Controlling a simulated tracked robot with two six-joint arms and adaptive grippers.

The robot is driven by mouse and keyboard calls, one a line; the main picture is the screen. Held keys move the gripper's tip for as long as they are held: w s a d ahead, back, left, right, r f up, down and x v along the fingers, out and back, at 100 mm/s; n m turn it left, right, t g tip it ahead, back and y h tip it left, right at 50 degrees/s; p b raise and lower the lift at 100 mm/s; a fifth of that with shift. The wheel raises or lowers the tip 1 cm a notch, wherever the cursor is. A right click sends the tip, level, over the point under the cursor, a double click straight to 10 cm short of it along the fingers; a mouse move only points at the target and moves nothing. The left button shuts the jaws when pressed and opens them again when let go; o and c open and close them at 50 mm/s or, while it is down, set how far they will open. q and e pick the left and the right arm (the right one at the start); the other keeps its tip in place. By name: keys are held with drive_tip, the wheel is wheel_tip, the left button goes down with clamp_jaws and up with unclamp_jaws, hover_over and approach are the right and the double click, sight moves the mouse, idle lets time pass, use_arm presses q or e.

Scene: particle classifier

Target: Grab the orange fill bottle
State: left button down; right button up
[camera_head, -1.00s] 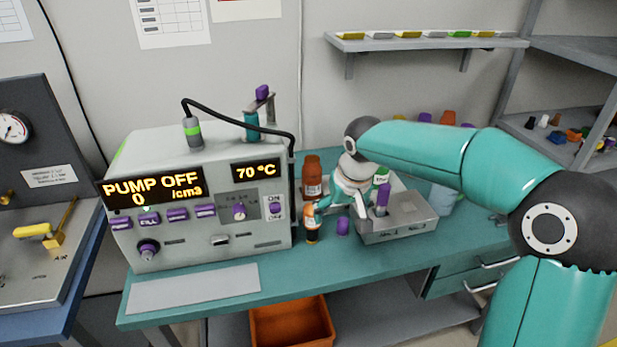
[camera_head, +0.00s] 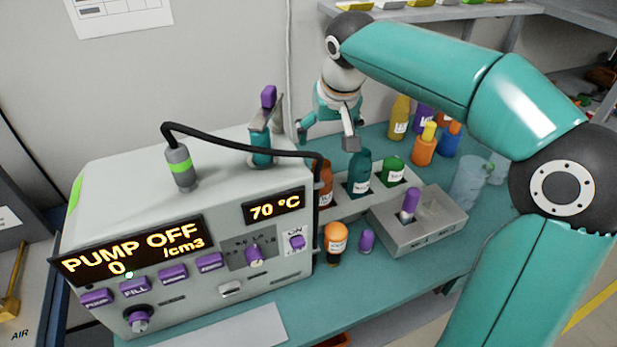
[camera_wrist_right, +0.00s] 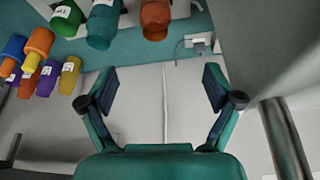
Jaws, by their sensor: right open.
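A small bottle with an orange top and a dark lower part (camera_head: 335,243) stands on the teal bench in front of the bottle rack, beside the machine. An orange bottle with a yellow cap (camera_head: 424,150) stands farther back. A brown-orange bottle (camera_head: 326,186) sits at the rack's left end, partly hidden by the machine; it also shows in the right wrist view (camera_wrist_right: 155,20). I cannot tell which is the fill bottle. My right gripper (camera_head: 326,138) is open and empty above and behind the rack; its spread fingers show in the right wrist view (camera_wrist_right: 158,87). My left gripper is out of view.
The rack (camera_head: 345,209) also holds teal (camera_head: 359,176) and green (camera_head: 393,172) bottles. A grey metal box (camera_head: 440,219) with a purple-topped piece and a small purple cap (camera_head: 366,241) are nearby. The pump machine (camera_head: 185,240) fills the left. Clear cups (camera_head: 467,182) stand right.

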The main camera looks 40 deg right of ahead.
sight(322, 164)
drive_tip(key=x, duration=1)
drive_tip(key=shift+w+d+f, duration=0.1)
drive_tip(key=shift+w+d, duration=0.05)
drive_tip(key=shift+w, duration=0.05)
drive_tip(key=shift+s+d+x, duration=0.15)
drive_tip(key=shift+x, duration=1.45)
drive_tip(key=shift+s+d+x, duration=0.1)
drive_tip(key=shift+d+x, duration=0.05)
drive_tip(key=shift+x, duration=1.5)
clamp_jaws()
